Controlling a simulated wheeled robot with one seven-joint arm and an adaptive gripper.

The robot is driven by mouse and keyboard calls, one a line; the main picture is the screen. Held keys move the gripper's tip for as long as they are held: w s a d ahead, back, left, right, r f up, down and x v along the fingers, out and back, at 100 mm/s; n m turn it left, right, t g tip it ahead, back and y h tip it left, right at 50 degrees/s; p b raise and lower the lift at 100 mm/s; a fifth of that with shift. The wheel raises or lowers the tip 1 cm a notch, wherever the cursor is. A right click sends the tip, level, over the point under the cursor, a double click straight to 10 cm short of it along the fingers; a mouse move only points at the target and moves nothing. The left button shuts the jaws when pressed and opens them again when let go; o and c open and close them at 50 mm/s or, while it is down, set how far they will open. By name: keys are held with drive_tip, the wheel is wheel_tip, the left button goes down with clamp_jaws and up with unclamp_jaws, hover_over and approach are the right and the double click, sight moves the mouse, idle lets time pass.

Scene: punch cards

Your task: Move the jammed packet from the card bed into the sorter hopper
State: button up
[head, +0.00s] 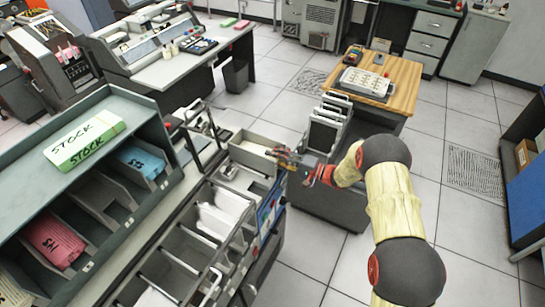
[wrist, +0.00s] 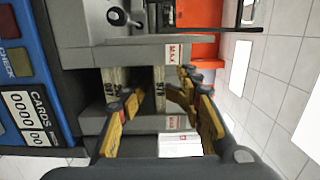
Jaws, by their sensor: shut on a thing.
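My gripper (head: 284,157) reaches over the right side of the sorting machine in the head view. In the wrist view its yellow fingers (wrist: 157,96) stand either side of a cream card packet (wrist: 159,78) with dark edge lettering, and are shut on it. A second cream lettered block (wrist: 117,77) shows just left of the fingers. Grey walls with red MAX labels (wrist: 173,54) frame this spot, perhaps the hopper; I cannot tell which part is the card bed. In the head view the packet is too small to make out.
A blue counter panel (wrist: 30,100) lines the machine's left side in the wrist view. Open grey bins (head: 180,262) and a rack of STOCK packets (head: 85,143) stand left.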

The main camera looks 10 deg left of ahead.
drive_tip(key=shift+s+d+f, duration=0.3)
drive_tip(key=shift+d+f, duration=0.1)
drive_tip(key=shift+f, duration=0.15)
drive_tip(key=shift+s+d+f, duration=0.3)
drive_tip(key=shift+d+f, duration=0.1)
drive_tip(key=shift+f, duration=0.15)
drive_tip(key=r+p+v, duration=0.1)
drive_tip(key=v, duration=0.6)
drive_tip(key=shift+d+r+p, duration=0.15)
drive_tip(key=shift+p, duration=0.2)
